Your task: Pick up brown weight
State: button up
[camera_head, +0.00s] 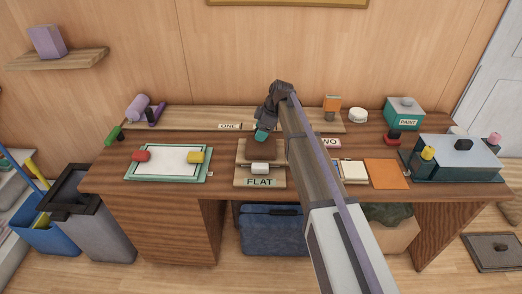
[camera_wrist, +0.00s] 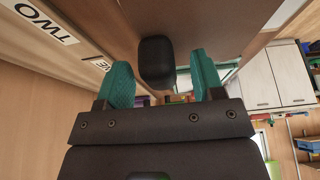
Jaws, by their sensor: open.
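The brown weight (camera_head: 257,152) appears as a dark brown block on the desk in the middle, just behind the FLAT board, partly hidden by my arm. My gripper (camera_head: 262,134) is above its back edge, with teal fingertips pointing down. In the wrist view my gripper (camera_wrist: 160,82) is open, its two teal fingers apart. A dark rounded block (camera_wrist: 155,62) shows between the fingers; it may be the weight's knob, and I cannot tell whether a finger touches it.
The FLAT board (camera_head: 260,183) carries a small white block (camera_head: 260,168). A white panel (camera_head: 165,161) lies to the left, with red and yellow pieces. An orange sheet (camera_head: 387,174) and teal PAINT box (camera_head: 404,112) are to the right. The ONE board (camera_head: 190,119) runs along the back.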

jog(key=shift+r, duration=0.1)
grip_shut()
dwell(0.3)
notch_tip(320, 180, up, 10)
jog(key=p, duration=1)
